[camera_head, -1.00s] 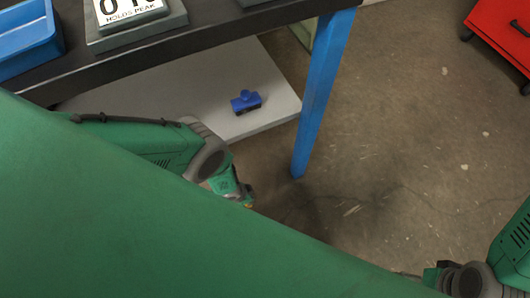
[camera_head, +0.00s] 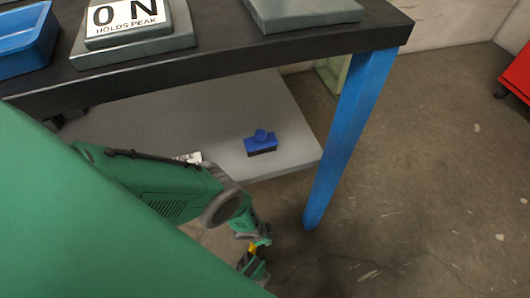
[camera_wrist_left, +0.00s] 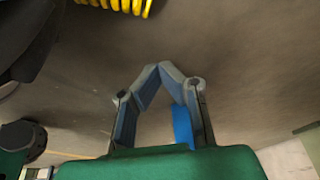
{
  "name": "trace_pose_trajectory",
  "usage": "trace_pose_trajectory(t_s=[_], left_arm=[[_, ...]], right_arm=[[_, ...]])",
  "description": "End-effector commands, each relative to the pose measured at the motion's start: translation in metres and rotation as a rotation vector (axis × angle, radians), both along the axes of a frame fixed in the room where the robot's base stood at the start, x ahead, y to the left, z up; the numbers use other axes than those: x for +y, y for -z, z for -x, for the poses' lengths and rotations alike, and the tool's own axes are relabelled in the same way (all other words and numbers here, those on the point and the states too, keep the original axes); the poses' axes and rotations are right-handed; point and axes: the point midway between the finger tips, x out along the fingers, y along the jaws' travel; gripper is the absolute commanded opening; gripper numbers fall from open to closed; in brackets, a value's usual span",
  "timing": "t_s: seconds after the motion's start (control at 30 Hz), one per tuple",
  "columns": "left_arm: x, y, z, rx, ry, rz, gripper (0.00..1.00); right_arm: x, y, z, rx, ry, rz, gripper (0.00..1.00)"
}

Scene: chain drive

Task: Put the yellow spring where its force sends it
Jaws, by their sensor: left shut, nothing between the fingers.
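A yellow spring (camera_wrist_left: 115,5) shows at the top edge of the left wrist view as a row of coils, cut off by the frame. What holds or carries it cannot be seen. My left gripper (camera_wrist_left: 167,68) is shut and empty, its fingertips meeting, apart from the spring in that picture. In the head view my left arm hangs below the table front, with a small yellow patch near its wrist; its fingertips cannot be made out. A display (camera_head: 126,18) reading "0 N HOLDS PEAK" stands on the table. My right gripper is out of view.
The dark table (camera_head: 230,62) carries a blue bin (camera_head: 28,48) at left and a grey plate (camera_head: 305,14) at right. A blue brush (camera_head: 261,143) lies on the lower shelf (camera_head: 285,120). A blue leg (camera_head: 345,140) stands right of my left arm.

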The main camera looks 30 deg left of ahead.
Motion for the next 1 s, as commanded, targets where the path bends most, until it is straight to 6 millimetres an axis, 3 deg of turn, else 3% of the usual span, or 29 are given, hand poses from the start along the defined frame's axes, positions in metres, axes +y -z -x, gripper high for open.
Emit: trace_pose_trajectory(t_s=[0.03,0.17,0.43,0.83,1.0], left_arm=[[-0.002,0.013,-0.002,-0.001,-0.001,0.002,0.0],[-0.004,0.028,-0.004,0.002,0.0,-0.001,0.0],[0.018,0.019,0.022,0.002,0.001,-0.002,0.0],[0.022,0.019,0.025,0.0,-0.001,-0.002,0.0],[0.038,0.02,0.025,0.0,-0.002,-0.005,0.0]], right_arm=[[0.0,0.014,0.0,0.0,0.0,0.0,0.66],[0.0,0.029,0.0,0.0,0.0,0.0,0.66],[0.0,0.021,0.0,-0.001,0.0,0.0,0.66],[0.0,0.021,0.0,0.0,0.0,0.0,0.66],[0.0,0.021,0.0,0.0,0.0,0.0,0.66]])
